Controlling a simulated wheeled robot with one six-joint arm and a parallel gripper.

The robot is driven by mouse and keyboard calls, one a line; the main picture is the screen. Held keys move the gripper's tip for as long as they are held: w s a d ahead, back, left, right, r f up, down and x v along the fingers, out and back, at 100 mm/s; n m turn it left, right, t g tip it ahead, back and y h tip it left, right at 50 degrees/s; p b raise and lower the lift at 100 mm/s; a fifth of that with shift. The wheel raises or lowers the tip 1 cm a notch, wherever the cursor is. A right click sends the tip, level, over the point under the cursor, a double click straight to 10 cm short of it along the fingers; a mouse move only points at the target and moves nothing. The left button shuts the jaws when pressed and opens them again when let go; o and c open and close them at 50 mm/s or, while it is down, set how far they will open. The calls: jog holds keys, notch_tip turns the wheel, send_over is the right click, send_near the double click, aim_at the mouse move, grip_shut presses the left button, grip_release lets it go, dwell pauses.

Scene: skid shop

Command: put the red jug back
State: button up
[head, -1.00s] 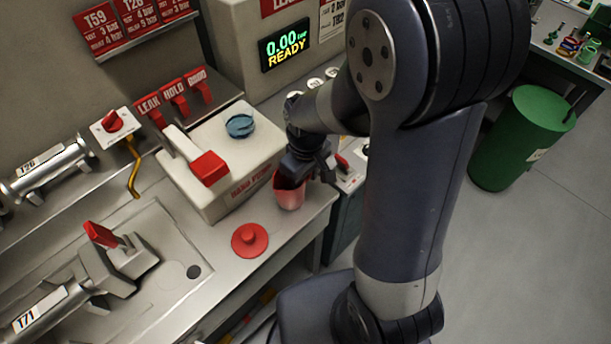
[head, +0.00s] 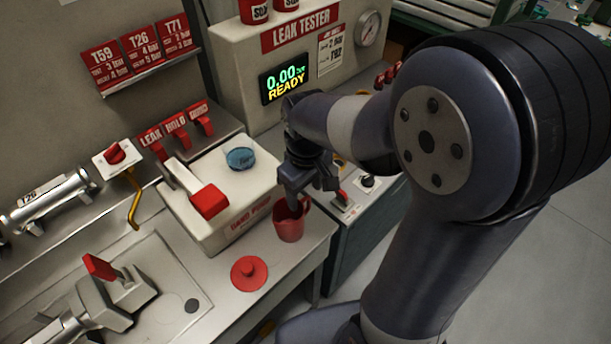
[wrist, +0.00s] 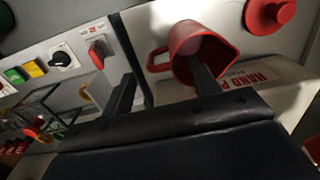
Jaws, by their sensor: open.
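The red jug (head: 288,224) stands upright on the bench top near its right end, beside the hand pump. In the wrist view the red jug (wrist: 207,40) shows its open mouth and its handle on the left. My gripper (head: 306,197) is just above the jug, fingers pointing down. In the wrist view my gripper (wrist: 160,80) is open with nothing between its fingers. One finger overlaps the jug's mouth in that view; whether it touches the jug I cannot tell.
The white hand pump (head: 225,195) with a red-ended lever stands left of the jug. A round red knobbed piece (head: 249,273) lies near the bench's front edge. The leak tester (head: 240,75) stands behind. A control panel (head: 352,195) with switches is at the right.

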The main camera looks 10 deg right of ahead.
jog(key=shift+r, duration=2.25)
